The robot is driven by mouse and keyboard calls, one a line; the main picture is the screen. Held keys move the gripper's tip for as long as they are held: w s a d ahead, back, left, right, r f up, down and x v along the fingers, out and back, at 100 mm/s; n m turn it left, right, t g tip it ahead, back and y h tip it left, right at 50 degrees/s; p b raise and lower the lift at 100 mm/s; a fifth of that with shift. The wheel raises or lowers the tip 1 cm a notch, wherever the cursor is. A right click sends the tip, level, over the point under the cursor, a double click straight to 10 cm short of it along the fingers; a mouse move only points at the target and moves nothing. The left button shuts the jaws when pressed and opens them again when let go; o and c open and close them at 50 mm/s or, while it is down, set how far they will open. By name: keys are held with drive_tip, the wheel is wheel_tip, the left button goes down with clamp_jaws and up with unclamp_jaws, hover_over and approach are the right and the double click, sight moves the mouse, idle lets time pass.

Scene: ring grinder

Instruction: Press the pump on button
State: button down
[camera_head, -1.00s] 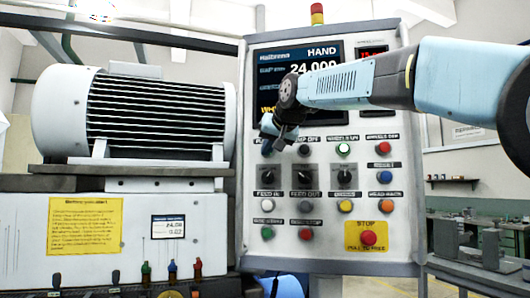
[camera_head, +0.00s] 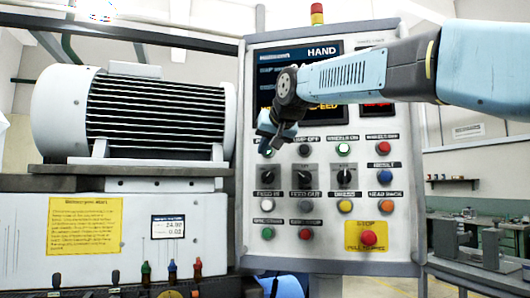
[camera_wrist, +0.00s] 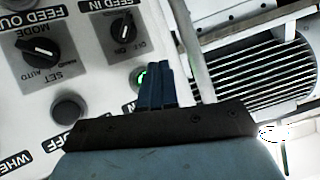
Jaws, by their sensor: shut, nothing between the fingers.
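The control panel (camera_head: 326,215) faces me with rows of buttons and knobs. In the wrist view a green-lit button (camera_wrist: 139,76), in the pump on position, shows partly behind my fingers. In the head view my gripper covers that spot at the left end of the top button row. My gripper (camera_head: 266,149) is shut and empty, its fingertips right at the button. The blue fingers also show in the wrist view (camera_wrist: 158,66). Whether they touch the button is hidden. The dark pump off button (camera_head: 304,150) sits just right of it, and shows in the wrist view (camera_wrist: 68,109).
Knobs (camera_head: 303,176) sit below the top row, with green and red buttons under them. A red stop button (camera_head: 368,238) on a yellow plate is at the lower right. A large motor (camera_head: 135,113) stands left of the panel. My arm covers part of the screen (camera_head: 300,52).

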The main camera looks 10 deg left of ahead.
drive_tip(key=s, duration=0.3)
drive_tip(key=shift+s, duration=0.1)
idle(0.8)
drive_tip(key=s+d+f+m+g+h, duration=0.15)
drive_tip(key=s+d+f, duration=0.25)
drive_tip(key=d+f, duration=0.6)
drive_tip(key=s+d+f+m+h, duration=0.1)
drive_tip(key=s+d+f+h, duration=0.2)
drive_tip(key=d+f, duration=0.8)
drive_tip(key=s+d+f+m+g+h, duration=0.2)
drive_tip(key=s+d+f+g, duration=0.1)
drive_tip(key=s+d+f, duration=1.3)
drive_tip(key=shift+s+d+f+h, duration=0.25)
drive_tip(key=shift+s+d+h, duration=0.1)
drive_tip(key=shift+d, duration=0.35)
